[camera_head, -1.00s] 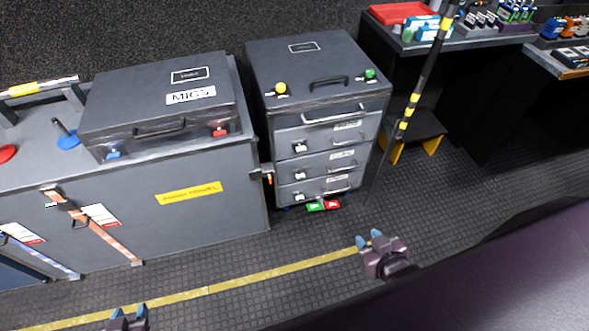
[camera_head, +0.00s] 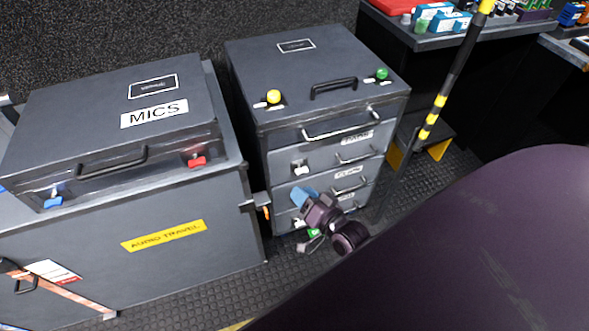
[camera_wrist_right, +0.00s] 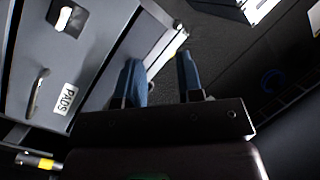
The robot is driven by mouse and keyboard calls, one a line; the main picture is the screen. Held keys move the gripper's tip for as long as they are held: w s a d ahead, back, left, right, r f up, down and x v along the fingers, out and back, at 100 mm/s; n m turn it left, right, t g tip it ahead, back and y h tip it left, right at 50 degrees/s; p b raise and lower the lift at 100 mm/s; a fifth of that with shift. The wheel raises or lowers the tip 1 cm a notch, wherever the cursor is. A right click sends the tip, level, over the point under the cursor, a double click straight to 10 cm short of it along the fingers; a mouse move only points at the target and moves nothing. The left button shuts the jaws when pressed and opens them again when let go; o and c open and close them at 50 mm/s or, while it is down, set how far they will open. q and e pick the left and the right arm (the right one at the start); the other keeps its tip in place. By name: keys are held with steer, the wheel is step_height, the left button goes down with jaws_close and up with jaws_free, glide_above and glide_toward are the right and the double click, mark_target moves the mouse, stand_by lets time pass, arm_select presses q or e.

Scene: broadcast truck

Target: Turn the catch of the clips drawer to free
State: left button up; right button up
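The grey drawer unit (camera_head: 283,135) stands right of the large case. Its middle drawer has a label (camera_head: 348,172) that seems to read CLIPS, and a handle (camera_head: 350,186). That drawer's catch is hidden behind my right gripper (camera_head: 304,195), which is in front of the lower drawers. The upper drawer's white catch (camera_head: 300,168) shows. In the right wrist view my right gripper (camera_wrist_right: 160,80) is open, its blue fingers apart with nothing between them. A drawer label reading PADS (camera_wrist_right: 66,99) and a white catch (camera_wrist_right: 63,18) lie to its left there. My left gripper is out of view.
A MICS case (camera_head: 110,125) sits on the large grey case (camera_head: 190,265) at left. A latch (camera_head: 260,200) juts out between that case and the drawers. A striped pole (camera_head: 440,100) stands at right.

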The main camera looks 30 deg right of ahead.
steer(key=w+d+f+m+h+b, duration=0.1)
steer(key=d+f+m+h+b, duration=0.25)
steer(key=f+m+b, duration=0.85)
steer(key=w+d+f+m+h+b, duration=0.15)
steer(key=d+f+b, duration=0.4)
steer(key=f, duration=1.45)
arm_select(q)
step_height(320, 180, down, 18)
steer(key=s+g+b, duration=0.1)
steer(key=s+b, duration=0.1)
steer(key=b, duration=0.1)
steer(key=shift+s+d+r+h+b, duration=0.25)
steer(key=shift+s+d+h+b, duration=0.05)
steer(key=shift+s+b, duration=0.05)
arm_select(e)
steer(key=a+x, duration=0.2)
steer(key=x, duration=0.8)
steer(key=shift+w+d, duration=0.45)
steer(key=shift+w, duration=0.15)
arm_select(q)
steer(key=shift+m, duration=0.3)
arm_select(e)
jaws_close()
